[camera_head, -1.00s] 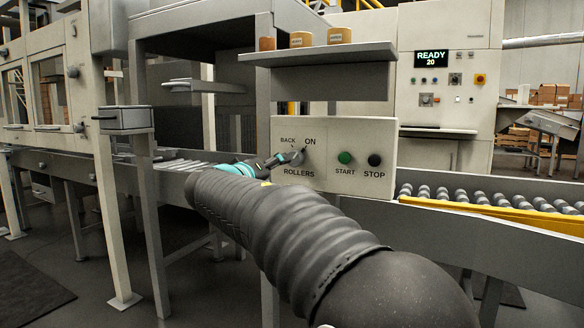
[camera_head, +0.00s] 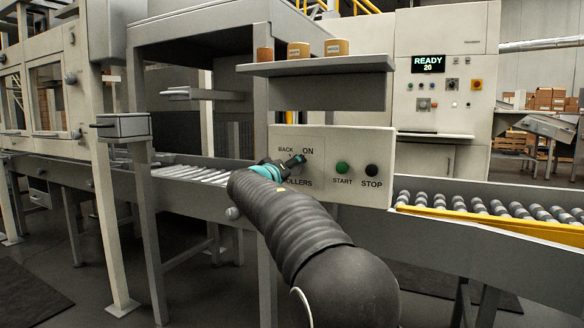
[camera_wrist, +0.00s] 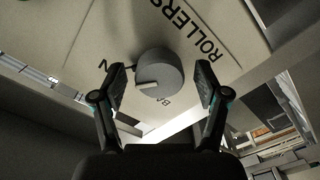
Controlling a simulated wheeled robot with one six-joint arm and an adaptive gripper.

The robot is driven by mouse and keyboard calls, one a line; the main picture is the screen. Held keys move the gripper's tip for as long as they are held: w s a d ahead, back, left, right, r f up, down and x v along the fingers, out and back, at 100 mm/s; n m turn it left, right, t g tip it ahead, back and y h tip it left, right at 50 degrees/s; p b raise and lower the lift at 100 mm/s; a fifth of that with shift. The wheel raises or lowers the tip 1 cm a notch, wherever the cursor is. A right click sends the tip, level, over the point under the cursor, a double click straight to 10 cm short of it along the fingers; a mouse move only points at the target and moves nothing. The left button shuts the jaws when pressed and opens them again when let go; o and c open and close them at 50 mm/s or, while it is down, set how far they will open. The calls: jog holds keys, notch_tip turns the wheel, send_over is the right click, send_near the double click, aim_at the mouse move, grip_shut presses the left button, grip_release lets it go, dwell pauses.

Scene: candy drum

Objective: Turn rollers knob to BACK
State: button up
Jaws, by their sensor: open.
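The rollers knob (camera_wrist: 160,75) is a round grey dial on a pale panel, in the middle of the wrist view. A light bar on its face points left and slightly down, on the side of the partly visible ON label; the BACK label is partly hidden below it. My gripper (camera_wrist: 161,82) is open, with one black finger on each side of the knob and gaps visible between. In the head view my gripper (camera_head: 291,161) is in front of the panel (camera_head: 330,152) and hides the knob and part of the ROLLERS label.
The green START button (camera_head: 342,168) and black STOP button (camera_head: 371,170) are right of my gripper. A shelf (camera_head: 318,66) with several small containers overhangs the panel. Roller conveyors (camera_head: 480,206) run on both sides. The cabinet display (camera_head: 428,64) reads READY 20.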

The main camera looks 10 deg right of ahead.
jog(key=shift+w+d, duration=0.25)
jog(key=shift+w, duration=0.05)
jog(key=c, duration=1.2)
jog(key=shift+o, duration=0.2)
